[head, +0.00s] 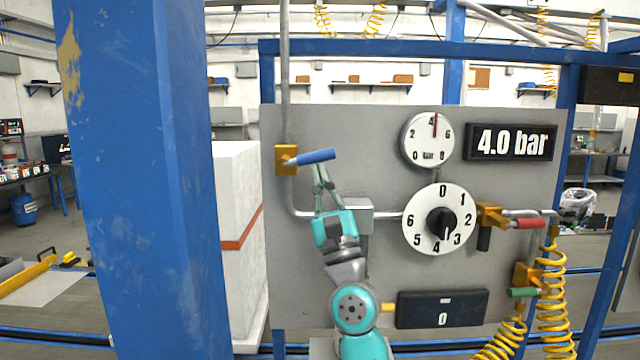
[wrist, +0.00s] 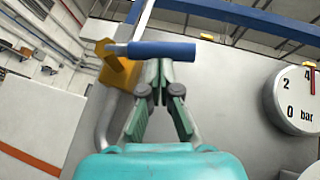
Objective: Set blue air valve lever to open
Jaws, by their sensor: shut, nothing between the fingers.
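The blue air valve lever (head: 316,156) sticks out to the right from a brass valve body (head: 286,160) on a grey pipe at the panel's upper left. It lies close to horizontal, tilted slightly up at its right end. In the wrist view the blue lever (wrist: 162,50) runs across the top, right of the brass body (wrist: 118,68). My gripper (head: 321,174) is just below the lever, fingers pointing up. In the wrist view my gripper (wrist: 158,68) is shut, its tips at the lever's lower edge. I cannot tell whether they touch it.
The panel holds a pressure gauge (head: 428,141), a "4.0 bar" display (head: 511,142), a numbered dial (head: 439,219), a red lever (head: 529,223), a green lever (head: 523,292) and a black box (head: 442,309). Yellow coiled hoses (head: 553,300) hang at right. A blue post (head: 140,180) stands at left.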

